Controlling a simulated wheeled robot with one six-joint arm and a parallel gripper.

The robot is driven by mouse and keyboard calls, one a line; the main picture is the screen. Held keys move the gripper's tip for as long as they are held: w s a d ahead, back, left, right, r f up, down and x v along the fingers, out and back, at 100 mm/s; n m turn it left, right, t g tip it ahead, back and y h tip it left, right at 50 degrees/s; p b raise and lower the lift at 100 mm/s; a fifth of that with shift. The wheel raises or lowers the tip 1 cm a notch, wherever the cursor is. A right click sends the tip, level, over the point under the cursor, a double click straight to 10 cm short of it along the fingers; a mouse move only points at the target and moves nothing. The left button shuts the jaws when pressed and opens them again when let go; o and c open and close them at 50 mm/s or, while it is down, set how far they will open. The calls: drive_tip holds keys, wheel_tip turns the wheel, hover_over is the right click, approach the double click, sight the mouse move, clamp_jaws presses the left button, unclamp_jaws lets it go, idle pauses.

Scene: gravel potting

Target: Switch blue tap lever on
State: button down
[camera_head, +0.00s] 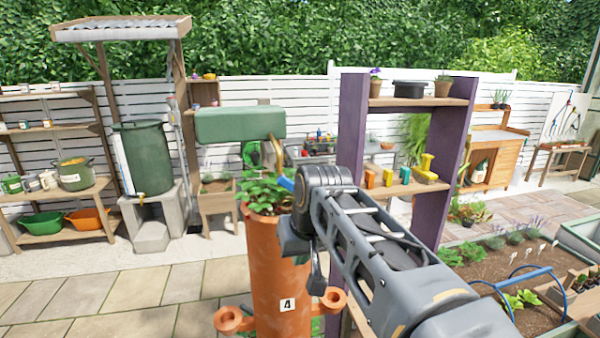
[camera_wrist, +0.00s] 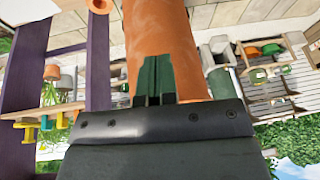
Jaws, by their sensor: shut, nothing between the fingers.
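A small blue piece (camera_head: 286,183), which looks like the tap lever, shows just left of my wrist in the head view. It sits at the lower end of a thin brass-coloured curved part (camera_head: 276,150). My wrist hides some of what lies around it, so I cannot tell the lever's setting. In the wrist view my gripper (camera_wrist: 156,78) has its green fingers shut together and empty, in front of a terracotta column (camera_wrist: 158,35). I cannot make out the lever in that view. In the head view the fingertips are hidden.
The terracotta column (camera_head: 281,285), labelled 4, holds leafy plants (camera_head: 265,193) and has side cups. A green box-like body (camera_head: 240,123) is above it. A purple shelf post (camera_head: 350,125) stands close to the right. Paving is open at the lower left.

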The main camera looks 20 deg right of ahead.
wheel_tip(320, 180, up, 15)
drive_tip(key=p, duration=0.2)
hover_over(292, 184)
drive_tip(key=s+d, duration=0.3)
drive_tip(key=s, duration=0.1)
drive_tip(key=d+r+y+p, duration=0.2)
drive_tip(key=d+r, duration=0.3)
drive_tip(key=r, duration=0.4)
drive_tip(key=x, duration=0.4)
drive_tip(key=s+b+x, duration=0.1)
drive_tip(key=x, duration=0.3)
drive_tip(key=a+x, duration=0.1)
drive_tip(key=x, duration=0.3)
drive_tip(key=shift+s+f, duration=0.1)
drive_tip(key=shift+f, duration=0.2)
drive_tip(key=shift+a+f+m, duration=0.3)
drive_tip(key=shift+a+f, duration=0.25)
drive_tip(key=shift+f, duration=0.05)
